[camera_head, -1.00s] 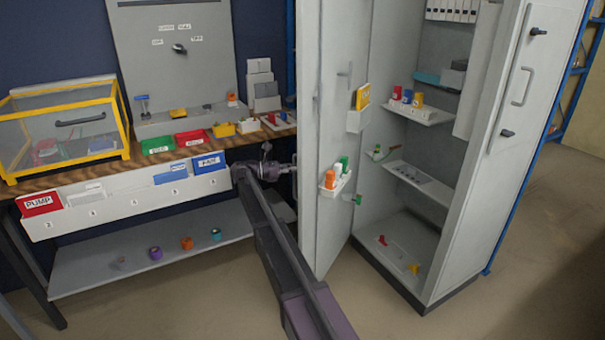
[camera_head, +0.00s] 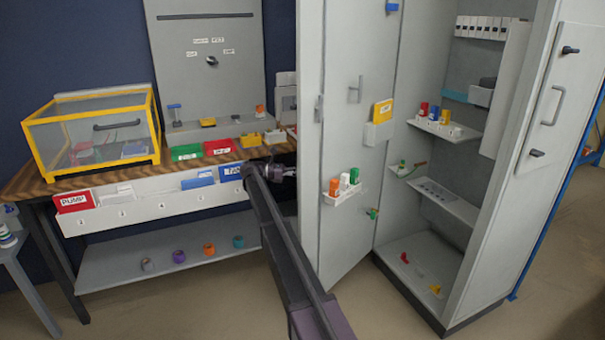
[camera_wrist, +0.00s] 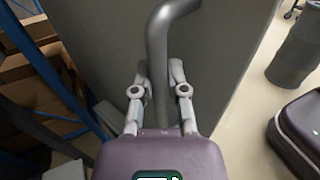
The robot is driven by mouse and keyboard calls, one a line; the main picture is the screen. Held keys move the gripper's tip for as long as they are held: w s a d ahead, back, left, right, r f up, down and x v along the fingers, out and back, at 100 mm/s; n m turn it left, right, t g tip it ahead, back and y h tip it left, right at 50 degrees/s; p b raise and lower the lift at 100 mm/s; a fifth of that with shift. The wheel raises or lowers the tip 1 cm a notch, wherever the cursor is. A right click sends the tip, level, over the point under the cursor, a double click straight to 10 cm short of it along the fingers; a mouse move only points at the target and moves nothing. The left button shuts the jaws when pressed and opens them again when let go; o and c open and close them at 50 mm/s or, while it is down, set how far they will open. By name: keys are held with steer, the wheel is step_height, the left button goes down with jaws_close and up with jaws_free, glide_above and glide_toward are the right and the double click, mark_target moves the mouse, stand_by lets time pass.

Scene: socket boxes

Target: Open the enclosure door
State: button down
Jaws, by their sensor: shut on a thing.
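The tall grey enclosure (camera_head: 530,170) stands at the right in the head view, with its interior showing. Its door (camera_head: 345,210) hangs open at the left, its inner face towards the head camera. In the wrist view, the grey panel (camera_wrist: 225,60) looks like the door's outer face. My gripper (camera_wrist: 160,78) is shut on a curved grey bar handle (camera_wrist: 165,25), one finger on each side. In the head view my arm reaches to the left side of the door, and the door's edge hides the grip.
The enclosure's shelves hold small coloured items (camera_head: 433,115). A workbench (camera_head: 25,180) with a yellow-framed clear box (camera_head: 90,135) and labelled bins stands at the left. A lower shelf (camera_head: 165,265) carries several coloured rings. Bare floor shows in front of the enclosure.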

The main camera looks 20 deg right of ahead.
steer(key=shift+s+a, duration=0.15)
steer(key=c, duration=0.6)
jaws_free()
steer(key=shift+c, duration=0.2)
steer(key=v, duration=0.7)
steer(key=shift+c, duration=0.2)
